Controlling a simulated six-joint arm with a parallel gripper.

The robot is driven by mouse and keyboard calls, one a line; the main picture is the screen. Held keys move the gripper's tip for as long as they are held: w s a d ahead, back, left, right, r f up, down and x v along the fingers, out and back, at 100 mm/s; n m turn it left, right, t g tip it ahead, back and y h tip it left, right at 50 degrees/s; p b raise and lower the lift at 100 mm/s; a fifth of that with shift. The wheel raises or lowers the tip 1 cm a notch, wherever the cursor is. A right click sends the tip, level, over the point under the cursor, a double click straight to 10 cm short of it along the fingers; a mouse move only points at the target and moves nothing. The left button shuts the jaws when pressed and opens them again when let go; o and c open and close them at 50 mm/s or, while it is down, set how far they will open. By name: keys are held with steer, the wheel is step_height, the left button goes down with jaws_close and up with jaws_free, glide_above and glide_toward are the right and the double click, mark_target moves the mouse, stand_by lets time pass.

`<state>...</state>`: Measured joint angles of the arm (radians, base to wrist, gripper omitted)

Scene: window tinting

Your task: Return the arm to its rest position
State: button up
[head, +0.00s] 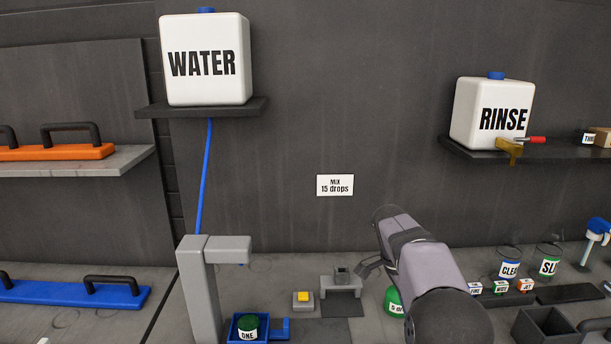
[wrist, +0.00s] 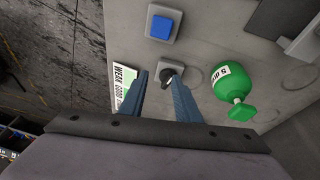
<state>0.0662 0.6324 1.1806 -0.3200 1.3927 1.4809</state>
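My arm comes in from the lower right in the head view, and my gripper (head: 368,268) is beside the small grey stand (head: 342,284), close to the back wall. In the wrist view my gripper (wrist: 158,82) has its two blue-grey fingers apart. A dark round knob-like piece (wrist: 170,71) shows near the right fingertip; I cannot tell whether they touch. No held object shows between the fingers.
A green bottle (wrist: 235,82) stands right of the fingers, partly behind my arm in the head view (head: 394,301). A blue button (wrist: 162,27) and a printed card (wrist: 125,84) are close by.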

steer(key=s+a+f+n+y, duration=0.1)
steer(key=s+a+f+n, duration=0.1)
steer(key=s+n, duration=0.3)
steer(key=s+a+f+n+y+p, duration=0.1)
steer(key=s+a+f+n, duration=0.2)
steer(key=s, duration=0.9)
steer(key=s+a+f+n+y+p, duration=0.1)
steer(key=s+a+f+n, duration=0.1)
steer(key=s+a+n, duration=0.4)
steer(key=s+n, duration=0.3)
steer(key=shift+s+f+t+y, duration=0.3)
steer(key=shift+s+f+t, duration=0.05)
steer(key=shift+f+t, duration=0.05)
